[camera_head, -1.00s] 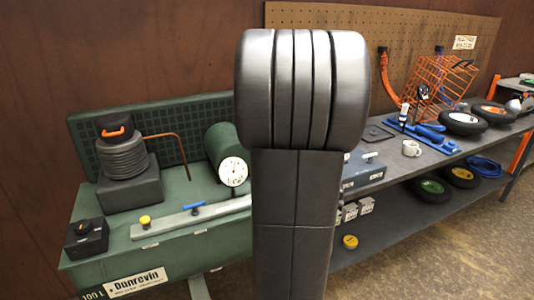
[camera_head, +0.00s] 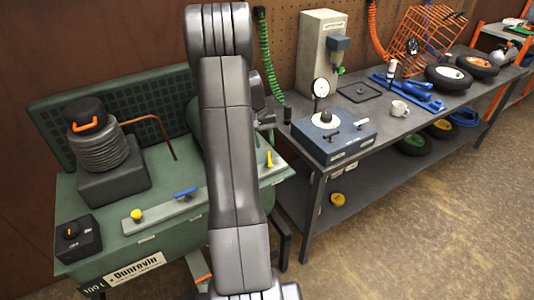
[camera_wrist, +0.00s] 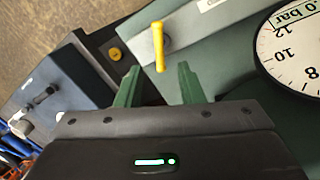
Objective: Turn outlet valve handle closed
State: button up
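A yellow lever handle (camera_head: 269,160) stands at the right end of the pale bar on the green machine. In the wrist view the yellow handle (camera_wrist: 158,45) lies just beyond my fingertips, roughly in line with the gap between them. My gripper (camera_wrist: 160,80) is open and empty, with its two green fingers apart and not touching the handle. A blue handle (camera_head: 186,192) lies along the same bar, farther left. No readable label shows which handle is the outlet valve. In the head view my arm hides part of the bar and most of my gripper.
A round white gauge (camera_wrist: 295,50) is close at the right in the wrist view. The green machine (camera_head: 190,240) stands left of a grey workbench (camera_head: 380,135). A blue-grey box (camera_head: 335,135) with a dial gauge sits at the bench's near end. Open floor lies in front.

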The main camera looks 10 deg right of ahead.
aim_at(269, 157)
jog(key=f, duration=0.2)
jog(key=d+f, duration=0.1)
jog(key=f, duration=0.2)
jog(key=f+p, duration=0.1)
jog(key=f, duration=0.1)
jog(key=shift+d+f, duration=0.15)
jog(key=shift+d, duration=0.1)
grip_shut()
